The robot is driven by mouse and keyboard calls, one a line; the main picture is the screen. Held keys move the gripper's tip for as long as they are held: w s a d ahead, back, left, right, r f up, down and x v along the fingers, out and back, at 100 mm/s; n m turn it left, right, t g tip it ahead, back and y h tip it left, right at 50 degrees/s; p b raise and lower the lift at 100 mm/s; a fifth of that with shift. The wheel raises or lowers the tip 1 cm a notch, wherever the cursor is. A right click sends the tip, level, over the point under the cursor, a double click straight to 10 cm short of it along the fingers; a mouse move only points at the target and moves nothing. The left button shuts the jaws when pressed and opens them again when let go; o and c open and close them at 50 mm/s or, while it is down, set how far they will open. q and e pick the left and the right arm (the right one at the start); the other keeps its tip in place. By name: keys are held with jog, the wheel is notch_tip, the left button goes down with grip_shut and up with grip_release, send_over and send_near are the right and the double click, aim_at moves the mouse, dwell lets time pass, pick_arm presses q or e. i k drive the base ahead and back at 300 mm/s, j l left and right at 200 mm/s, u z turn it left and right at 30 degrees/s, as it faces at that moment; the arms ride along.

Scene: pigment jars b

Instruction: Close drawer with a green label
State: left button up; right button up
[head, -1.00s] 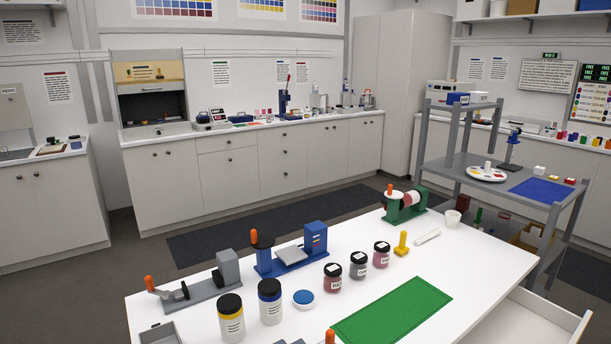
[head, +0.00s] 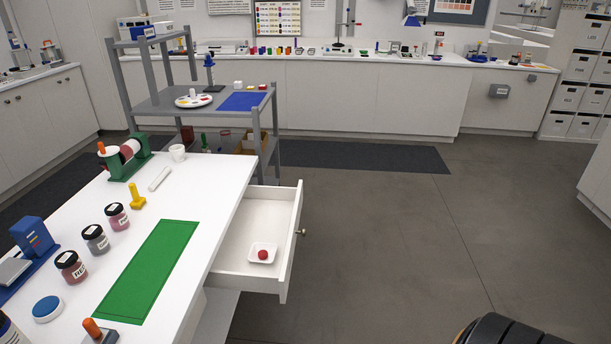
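A white drawer (head: 254,268) stands pulled open from the right side of the white table (head: 215,178). A round knob (head: 302,232) is on its outer front, which faces right, away from the table. No green label shows on the drawer; most of its front face is turned from view. Inside the drawer, a small white dish (head: 252,254) holds a red ball (head: 263,255). Neither of my grippers is in view. A dark rounded part, seemingly of my own arm, shows at the bottom right edge, without fingers.
A green mat (head: 150,270) lies on the table near several jars. A grey shelf cart (head: 150,106) stands behind the table. The floor (head: 400,230) right of the drawer is clear. Long white counters (head: 370,95) run along the back wall.

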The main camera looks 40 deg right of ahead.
aim_at(266, 214)
jog(key=l+z, duration=0.15)
jog(key=z, duration=0.2)
jog(key=k+l+z, duration=0.1)
jog(key=z, duration=0.25)
jog(key=l+z, duration=0.35)
jog(key=j, duration=0.1)
